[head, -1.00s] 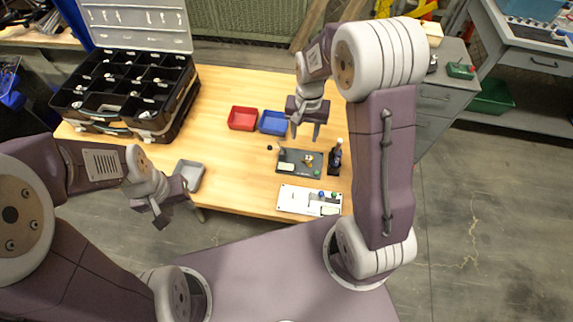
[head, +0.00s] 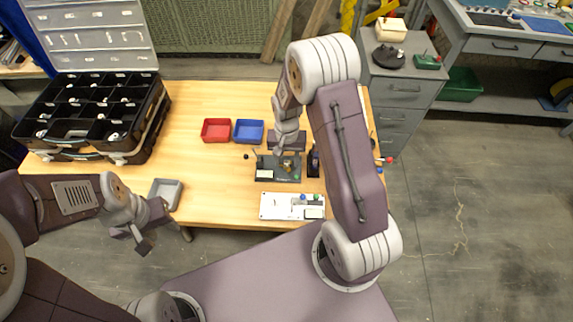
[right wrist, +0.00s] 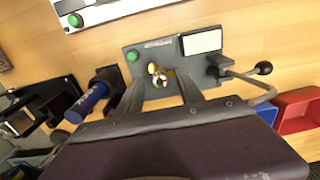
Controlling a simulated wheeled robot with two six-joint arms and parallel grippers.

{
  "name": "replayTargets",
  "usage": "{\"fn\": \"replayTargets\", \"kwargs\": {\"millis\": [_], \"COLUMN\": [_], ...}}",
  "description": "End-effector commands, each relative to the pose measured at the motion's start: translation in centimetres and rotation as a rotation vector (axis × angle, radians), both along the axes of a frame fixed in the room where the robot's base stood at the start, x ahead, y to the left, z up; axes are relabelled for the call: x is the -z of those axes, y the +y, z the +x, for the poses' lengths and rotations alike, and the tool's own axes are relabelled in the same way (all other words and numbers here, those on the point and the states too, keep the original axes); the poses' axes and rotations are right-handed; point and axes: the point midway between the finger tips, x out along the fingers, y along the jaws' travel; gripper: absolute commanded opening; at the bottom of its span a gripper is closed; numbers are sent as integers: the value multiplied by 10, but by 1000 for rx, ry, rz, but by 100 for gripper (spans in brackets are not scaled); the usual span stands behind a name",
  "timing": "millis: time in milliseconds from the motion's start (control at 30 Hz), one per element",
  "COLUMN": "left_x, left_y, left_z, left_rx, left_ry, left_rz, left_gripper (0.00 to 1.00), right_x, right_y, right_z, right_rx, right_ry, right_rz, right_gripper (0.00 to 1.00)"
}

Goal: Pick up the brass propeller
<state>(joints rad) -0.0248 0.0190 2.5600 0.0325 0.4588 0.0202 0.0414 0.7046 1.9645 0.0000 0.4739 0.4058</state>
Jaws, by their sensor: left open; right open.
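The small brass propeller (right wrist: 154,70) sits on a dark grey fixture plate (right wrist: 135,60) on the wooden table. In the head view it is a tiny brass spot (head: 287,165), partly covered by my right gripper. My right gripper (right wrist: 158,80) is open, and its two fingers reach over the plate on either side of the propeller. I cannot tell whether the fingertips touch it. In the head view my right gripper (head: 288,156) is above the plate. My left gripper (head: 142,240) is open and empty, off the table's front edge.
A lever with a black ball (right wrist: 264,68) and a blue-handled tool in a dark holder (right wrist: 92,100) flank the plate. Red (head: 216,130) and blue (head: 248,131) trays are behind. A white board (head: 285,206) lies in front. A black compartment case (head: 60,125) stands at left.

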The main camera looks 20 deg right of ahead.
Motion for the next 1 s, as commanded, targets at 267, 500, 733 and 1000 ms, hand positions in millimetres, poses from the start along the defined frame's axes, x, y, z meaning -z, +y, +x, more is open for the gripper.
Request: {"fn": "replayTargets", "kwargs": {"millis": [267,500,733,1000], "left_x": [0,0,-1,-8], "left_y": [0,0,0,0], "left_z": [0,0,0,0], "left_rx": [0,0,0,0], "left_ry": [0,0,0,0], "left_rz": [0,0,0,0], "left_gripper": [41,41,41,41], "right_x": [2,2,-4,-68], "right_y": [0,0,0,0], "right_z": [1,1,1,2], "right_rx": [0,0,0,0], "right_ry": [-2,-2,-3,-8], "right_rz": [0,0,0,0], "right_gripper": [33,0,0,0]}}
